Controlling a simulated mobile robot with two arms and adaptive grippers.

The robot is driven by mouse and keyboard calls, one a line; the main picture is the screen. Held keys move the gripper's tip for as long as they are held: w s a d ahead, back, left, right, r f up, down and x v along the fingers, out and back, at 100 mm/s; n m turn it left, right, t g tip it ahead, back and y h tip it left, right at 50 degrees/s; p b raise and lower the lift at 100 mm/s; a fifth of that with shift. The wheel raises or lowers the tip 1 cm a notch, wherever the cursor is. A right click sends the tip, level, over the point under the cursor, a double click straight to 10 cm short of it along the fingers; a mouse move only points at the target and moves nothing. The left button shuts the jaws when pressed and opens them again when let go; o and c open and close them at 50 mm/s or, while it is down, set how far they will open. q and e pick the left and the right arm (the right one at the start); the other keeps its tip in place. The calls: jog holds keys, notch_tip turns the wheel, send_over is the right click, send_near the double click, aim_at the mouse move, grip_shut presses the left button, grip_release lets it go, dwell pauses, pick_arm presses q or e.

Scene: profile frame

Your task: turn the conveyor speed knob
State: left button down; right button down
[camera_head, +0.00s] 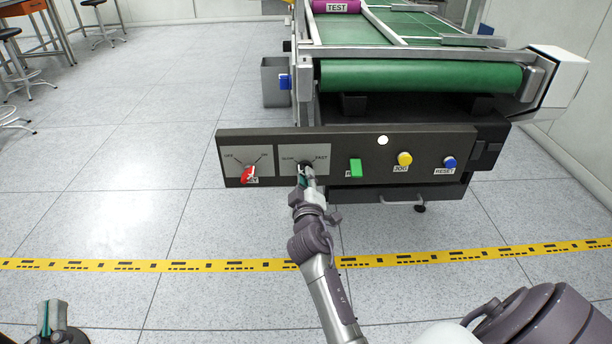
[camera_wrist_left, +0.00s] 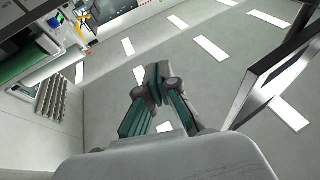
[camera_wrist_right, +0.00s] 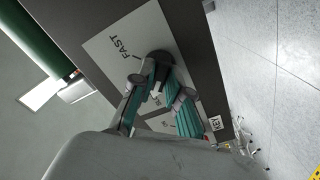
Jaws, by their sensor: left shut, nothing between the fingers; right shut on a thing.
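The conveyor speed knob (camera_head: 306,165) is a dark knob on a grey plate marked SLOW and FAST, on the black control panel (camera_head: 345,143). My right gripper (camera_head: 304,174) reaches the plate and covers most of the knob. In the right wrist view the fingers (camera_wrist_right: 158,88) are shut on the dark round knob (camera_wrist_right: 158,62), with the word FAST beside it; the knob's exact angle is hard to tell. My left gripper (camera_head: 48,318) is at the bottom left, far from the panel. In the left wrist view its fingers (camera_wrist_left: 158,85) are shut and empty.
Left of the knob is a red switch (camera_head: 248,174) marked OFF and ON. To the right are a green button (camera_head: 356,168), yellow JOG (camera_head: 404,158) and blue RESET (camera_head: 449,162). The green conveyor (camera_head: 420,76) stands behind. Floor is clear around the yellow tape (camera_head: 180,265).

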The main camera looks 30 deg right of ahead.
pick_arm(q)
jog(key=shift+w+f+g, duration=0.2)
jog(key=shift+f+g, duration=0.3)
jog(key=shift+f, duration=0.2)
pick_arm(e)
jog(key=shift+r+n, duration=0.1)
jog(key=shift+n, duration=0.4)
jog(key=c, duration=1.1)
grip_release()
jog(key=shift+c, duration=0.2)
pick_arm(q)
jog(key=shift+a, duration=0.1)
pick_arm(e)
notch_tip(320, 180, up, 10)
jog(key=shift+r, duration=0.1)
jog(key=shift+f, duration=0.2)
